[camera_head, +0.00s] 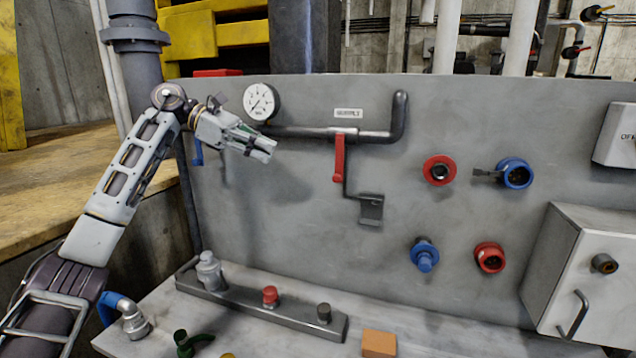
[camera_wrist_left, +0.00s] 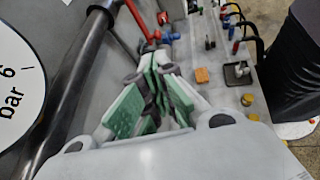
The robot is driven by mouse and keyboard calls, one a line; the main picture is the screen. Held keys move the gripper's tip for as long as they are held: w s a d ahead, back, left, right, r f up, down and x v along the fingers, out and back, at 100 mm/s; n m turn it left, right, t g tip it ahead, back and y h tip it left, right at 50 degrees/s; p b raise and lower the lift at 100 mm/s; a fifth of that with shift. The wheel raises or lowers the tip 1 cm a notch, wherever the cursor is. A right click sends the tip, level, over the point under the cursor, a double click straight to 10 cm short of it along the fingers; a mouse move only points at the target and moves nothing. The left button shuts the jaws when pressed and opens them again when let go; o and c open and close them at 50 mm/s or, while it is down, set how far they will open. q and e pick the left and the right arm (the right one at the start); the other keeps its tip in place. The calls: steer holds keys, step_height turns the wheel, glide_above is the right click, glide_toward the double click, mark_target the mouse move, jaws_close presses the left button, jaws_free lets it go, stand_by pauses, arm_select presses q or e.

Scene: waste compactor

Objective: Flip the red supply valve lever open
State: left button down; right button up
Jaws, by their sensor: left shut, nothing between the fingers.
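The red supply valve lever (camera_head: 338,160) hangs straight down from the dark pipe (camera_head: 300,132) on the grey panel, below a small white label. It also shows as a red bar beyond my fingers in the left wrist view (camera_wrist_left: 136,19). My left gripper (camera_head: 264,149) is shut and empty. It is to the left of the lever and apart from it, just below the round gauge. Its green-padded fingers (camera_wrist_left: 156,92) show close up in the left wrist view. My right gripper is in neither view.
The white gauge (camera_head: 261,102) is close to my left wrist. A dark bracket (camera_head: 370,209) is below and right of the lever. Red and blue sockets and a grey box (camera_head: 588,265) are farther right. An orange block (camera_head: 379,343) lies on the bench.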

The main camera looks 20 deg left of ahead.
mark_target(338, 160)
arm_select(q)
steer(key=p+x, duration=0.1)
steer(key=x, duration=1.3)
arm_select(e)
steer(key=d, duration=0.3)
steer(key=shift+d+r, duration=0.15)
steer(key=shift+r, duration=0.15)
